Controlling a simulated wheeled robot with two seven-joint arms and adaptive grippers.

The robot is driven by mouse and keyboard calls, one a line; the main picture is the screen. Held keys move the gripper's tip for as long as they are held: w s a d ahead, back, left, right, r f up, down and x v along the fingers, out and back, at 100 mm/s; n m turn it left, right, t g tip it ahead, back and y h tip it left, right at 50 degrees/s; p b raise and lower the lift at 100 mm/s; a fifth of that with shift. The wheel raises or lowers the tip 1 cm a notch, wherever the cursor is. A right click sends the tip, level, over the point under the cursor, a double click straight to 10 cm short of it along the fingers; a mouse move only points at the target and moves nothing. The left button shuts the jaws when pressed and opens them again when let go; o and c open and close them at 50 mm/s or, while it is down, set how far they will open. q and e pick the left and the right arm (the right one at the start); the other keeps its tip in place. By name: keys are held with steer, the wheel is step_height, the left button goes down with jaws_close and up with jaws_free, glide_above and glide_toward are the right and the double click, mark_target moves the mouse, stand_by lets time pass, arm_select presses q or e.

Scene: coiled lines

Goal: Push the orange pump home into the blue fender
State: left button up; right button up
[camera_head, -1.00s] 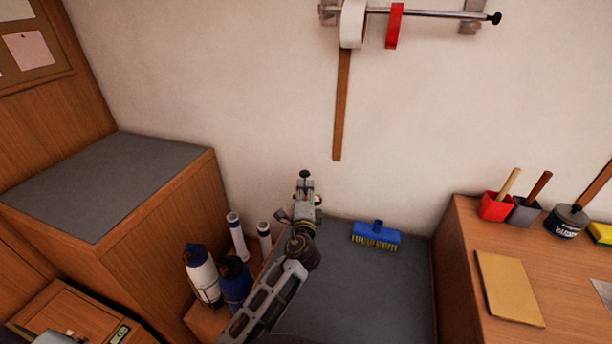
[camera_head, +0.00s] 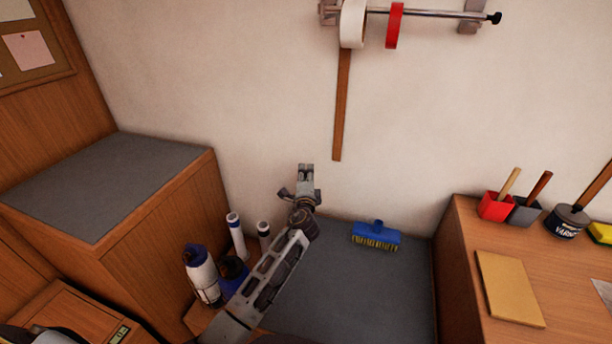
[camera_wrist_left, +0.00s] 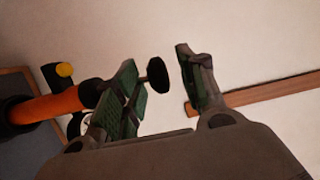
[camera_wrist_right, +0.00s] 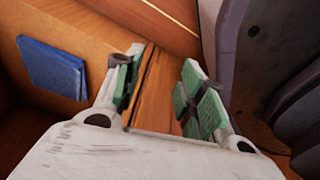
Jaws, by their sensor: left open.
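The orange pump (camera_wrist_left: 48,106) shows in the left wrist view, with a black collar, a thin rod and a round black knob (camera_wrist_left: 158,75). The knob appears in the gap between my left gripper's fingers (camera_wrist_left: 165,82); part of the rod is hidden behind one finger. In the head view my left gripper (camera_head: 306,170) is raised and open; the pump is hidden there. The blue fender (camera_head: 234,270) stands at lower left, mostly covered by my left arm. Whether the pump touches the fender cannot be seen. My right gripper (camera_wrist_right: 165,90) is open and empty.
A white fender (camera_head: 201,275) and two white tubes (camera_head: 237,238) stand beside the blue one. A blue brush (camera_head: 376,236) lies on the grey surface (camera_head: 350,290). A wooden bench (camera_head: 560,275) is right, a grey-topped cabinet (camera_head: 105,180) left.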

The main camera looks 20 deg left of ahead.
arm_select(q)
steer(key=shift+w+a, duration=0.1)
steer(key=shift+w, duration=0.25)
